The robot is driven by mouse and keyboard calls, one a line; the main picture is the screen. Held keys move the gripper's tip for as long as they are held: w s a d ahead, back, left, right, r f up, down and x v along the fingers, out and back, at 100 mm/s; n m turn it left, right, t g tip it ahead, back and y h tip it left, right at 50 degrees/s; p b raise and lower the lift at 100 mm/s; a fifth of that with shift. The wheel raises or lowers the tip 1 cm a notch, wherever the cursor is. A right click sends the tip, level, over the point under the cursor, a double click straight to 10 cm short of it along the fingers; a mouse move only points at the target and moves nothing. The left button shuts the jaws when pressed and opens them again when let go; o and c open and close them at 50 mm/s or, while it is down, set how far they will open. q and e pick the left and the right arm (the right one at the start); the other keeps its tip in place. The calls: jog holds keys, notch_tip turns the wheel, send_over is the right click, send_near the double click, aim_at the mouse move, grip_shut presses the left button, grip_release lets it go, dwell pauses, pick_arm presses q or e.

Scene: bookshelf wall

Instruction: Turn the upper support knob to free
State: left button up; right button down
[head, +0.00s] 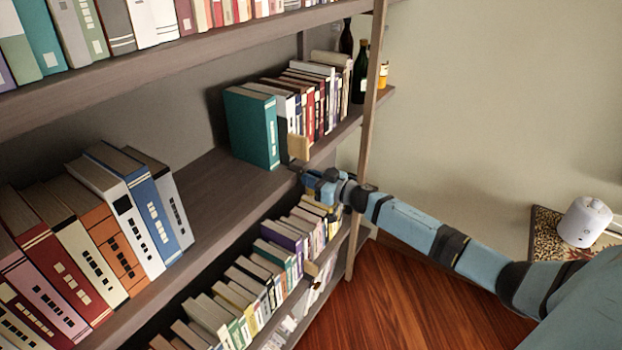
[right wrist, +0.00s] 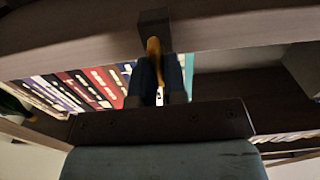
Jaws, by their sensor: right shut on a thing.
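The upper support shows in the head view as a pale wooden block (head: 299,147) at the shelf's front edge, beside a teal book. My right gripper (head: 312,178) is just below it, at the underside of the shelf edge. In the right wrist view, the fingers (right wrist: 158,80) are shut on a yellow-orange knob (right wrist: 153,46), which sticks out under a dark bracket (right wrist: 154,22) on the shelf edge. The knob is hidden in the head view. Its turn setting cannot be read. My left gripper is not in view.
A row of books (head: 312,95) stands behind the upper support, with bottles (head: 361,72) at its right end. Leaning books (head: 105,220) fill the shelf's left part. A lower support block (head: 312,268) sits below. A wooden post (head: 374,60) stands close to my right arm.

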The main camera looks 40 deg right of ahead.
jog(key=n, duration=0.4)
jog(key=shift+a+f+n, duration=0.1)
jog(key=shift+a+n, duration=0.1)
jog(key=shift+n, duration=0.2)
jog(key=n, duration=0.2)
jog(key=n+b, duration=0.1)
jog(key=n, duration=0.1)
jog(key=shift+s+a+f+n+b, duration=0.1)
jog(key=shift+a+f+n+b, duration=0.1)
jog(key=shift+n+b, duration=0.1)
jog(key=n+b, duration=0.1)
jog(key=n, duration=0.2)
jog(key=shift+f+n, duration=0.15)
jog(key=shift+n, duration=0.15)
jog(key=n+b, duration=0.1)
jog(key=n, duration=0.1)
jog(key=n+b, duration=0.1)
jog(key=n, duration=0.1)
jog(key=shift+s+a+f+n, duration=0.1)
jog(key=shift+f+n, duration=0.05)
jog(key=shift+n, duration=0.15)
jog(key=c, duration=1.2)
grip_release()
